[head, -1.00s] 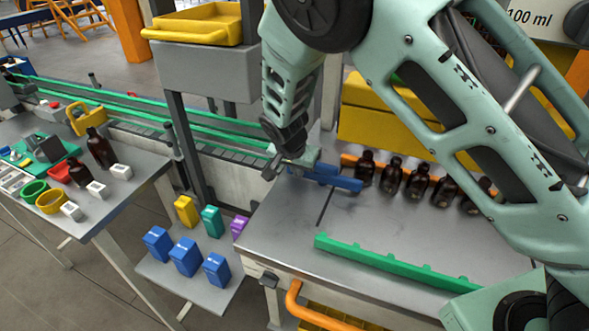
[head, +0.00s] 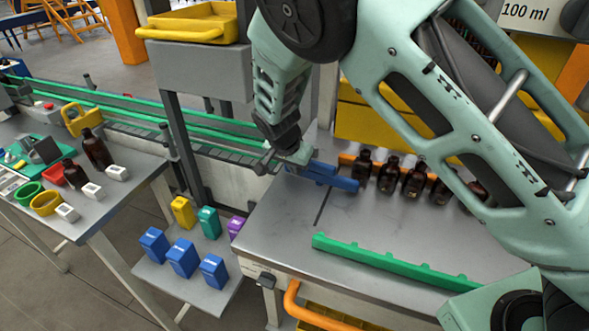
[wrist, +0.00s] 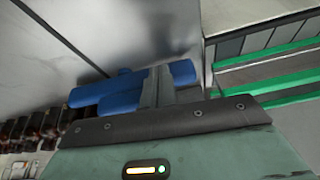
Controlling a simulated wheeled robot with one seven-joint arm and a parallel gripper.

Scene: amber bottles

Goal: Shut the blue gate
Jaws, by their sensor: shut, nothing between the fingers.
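The blue gate (head: 336,180) is a low blue bar at the back left of the right-hand table, near the conveyor end. In the wrist view it shows as a blue bar (wrist: 120,99) with a rounded blue part behind it. My gripper (head: 268,163) is shut and empty at the gate's left end. In the wrist view its closed fingers (wrist: 158,86) overlap the blue bar. I cannot tell whether they touch it. Part of the gate is hidden behind the fingers and gripper body.
Several amber bottles (head: 388,174) stand in a row right of the gate, before an orange rail. A green notched rail (head: 390,262) lies along the table front. The conveyor (head: 225,152) with green rails runs left. A dark slot (head: 322,208) marks the otherwise clear tabletop.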

